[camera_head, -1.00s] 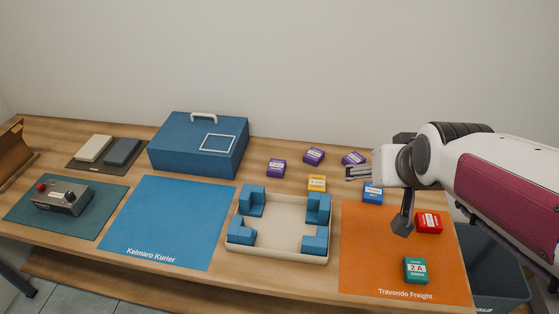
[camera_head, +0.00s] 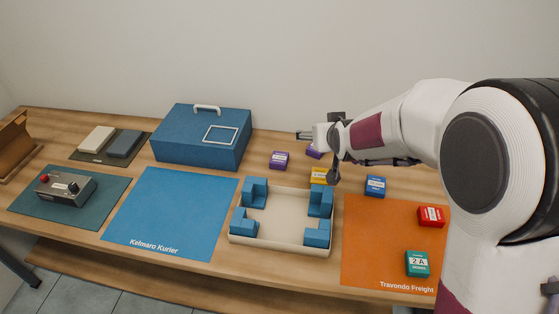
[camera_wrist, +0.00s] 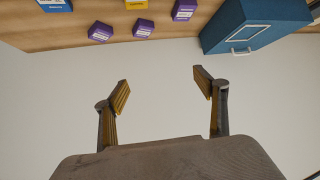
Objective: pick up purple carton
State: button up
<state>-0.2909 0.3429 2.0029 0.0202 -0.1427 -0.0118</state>
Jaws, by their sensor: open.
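One purple carton (camera_head: 279,160) stands on the table right of the blue toolbox. A second purple carton (camera_head: 314,152) is partly hidden behind my gripper (camera_head: 304,135). A third is hidden by my arm in the head view. The wrist view shows all three: one purple carton (camera_wrist: 100,31) at left, one (camera_wrist: 143,28) in the middle and one (camera_wrist: 184,11) nearer the toolbox. My gripper (camera_wrist: 162,86) is open and empty, with the pale wall between its fingers. It is above the table near the back, apart from the cartons.
The blue toolbox (camera_head: 200,145) stands left of the cartons. A yellow carton (camera_head: 319,175) and a blue carton (camera_head: 375,186) stand in front. A cream tray (camera_head: 282,247) with blue corner blocks is nearer. Red (camera_head: 431,216) and teal (camera_head: 417,263) cartons are on the orange mat (camera_head: 375,250).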

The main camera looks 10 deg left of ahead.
aim_at(280, 159)
jog(key=w+a+f+y, duration=0.1)
jog(key=w+a+f, duration=0.2)
jog(key=a+f, duration=0.2)
jog(key=w+a+f+n+t+y, duration=0.1)
jog(key=w+a+f, duration=0.3)
jog(key=a+f, duration=0.2)
jog(key=shift+f, duration=0.8)
jog(key=shift+f, duration=0.1)
jog(key=shift+f, duration=2.8)
jog(key=shift+f, duration=0.15)
jog(key=shift+w+a+f, duration=0.1)
jog(key=shift+f, duration=0.45)
jog(key=shift+x, duration=2.4)
jog(key=shift+w+r, duration=0.1)
jog(key=shift+r, duration=0.05)
